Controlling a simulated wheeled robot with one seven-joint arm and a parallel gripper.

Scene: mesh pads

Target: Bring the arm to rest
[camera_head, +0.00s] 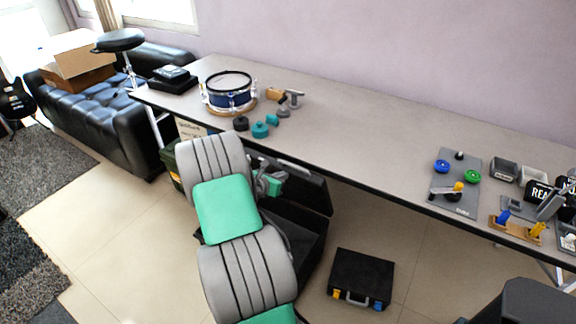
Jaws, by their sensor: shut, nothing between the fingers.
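My arm (228,210), with grey ribbed joints and green covers, rises from the bottom middle and bends in front of the table's near edge. A small grey and green part of my arm's far end shows just right of the upper joint, below the table edge. The fingers of my gripper cannot be made out; the arm hides that area. I see nothing held.
The long grey table (350,130) carries a blue drum (228,100), teal pieces (260,130) and a grey board (465,196) with coloured knobs. A black case (361,278) lies on the floor. A black sofa (110,105) stands at left. Tile floor left of my arm is clear.

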